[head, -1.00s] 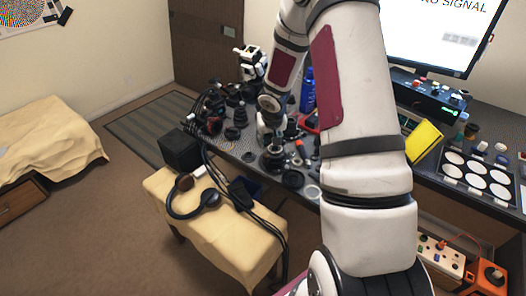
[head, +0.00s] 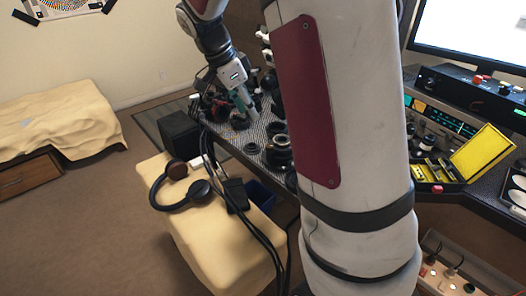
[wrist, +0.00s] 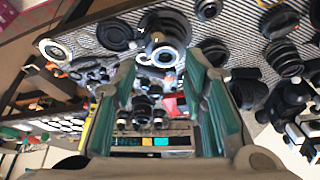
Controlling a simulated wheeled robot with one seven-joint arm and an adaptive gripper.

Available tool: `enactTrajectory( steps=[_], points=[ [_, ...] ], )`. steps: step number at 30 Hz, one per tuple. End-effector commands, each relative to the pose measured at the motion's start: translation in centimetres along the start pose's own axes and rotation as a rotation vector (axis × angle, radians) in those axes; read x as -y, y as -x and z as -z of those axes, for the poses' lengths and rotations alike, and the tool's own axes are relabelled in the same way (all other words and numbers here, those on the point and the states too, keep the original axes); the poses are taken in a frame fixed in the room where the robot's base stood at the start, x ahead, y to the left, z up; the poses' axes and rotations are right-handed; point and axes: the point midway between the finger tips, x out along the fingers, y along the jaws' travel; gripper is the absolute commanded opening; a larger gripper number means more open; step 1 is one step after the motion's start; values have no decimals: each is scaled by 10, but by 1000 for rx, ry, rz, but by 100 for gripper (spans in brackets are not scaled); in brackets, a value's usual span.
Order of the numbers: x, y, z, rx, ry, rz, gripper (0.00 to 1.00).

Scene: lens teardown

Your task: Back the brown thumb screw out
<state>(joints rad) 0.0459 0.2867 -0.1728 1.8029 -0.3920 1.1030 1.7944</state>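I cannot make out the brown thumb screw in either view. My gripper (head: 244,104) is over the left end of the dark textured bench, above small dark lens parts. In the wrist view my gripper (wrist: 160,72) has its two teal-padded fingers spread wide with nothing between the pads. A lens part with a silver ring (wrist: 164,46) lies beyond the fingertips, apart from them. A dark ring (wrist: 116,36) and a pale ring (wrist: 55,49) lie beside it. In the head view a dark lens part (head: 278,153) stands on the bench, partly hidden by my arm.
A beige-covered bench (head: 203,232) with headphones (head: 166,207) stands in front, with black cables hanging near it. A black box (head: 180,133) is at left. A yellow panel (head: 482,154) and control boxes are at right. My arm hides the middle of the bench.

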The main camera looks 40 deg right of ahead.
Motion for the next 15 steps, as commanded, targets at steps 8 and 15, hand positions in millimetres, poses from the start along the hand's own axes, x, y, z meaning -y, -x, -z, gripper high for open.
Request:
enactTrajectory(
  steps=[8,15],
  points=[
    [-3,-17,-2,4,-23,-12,40],
    [-4,-64,-2,3,-22,-13,40]
  ],
)
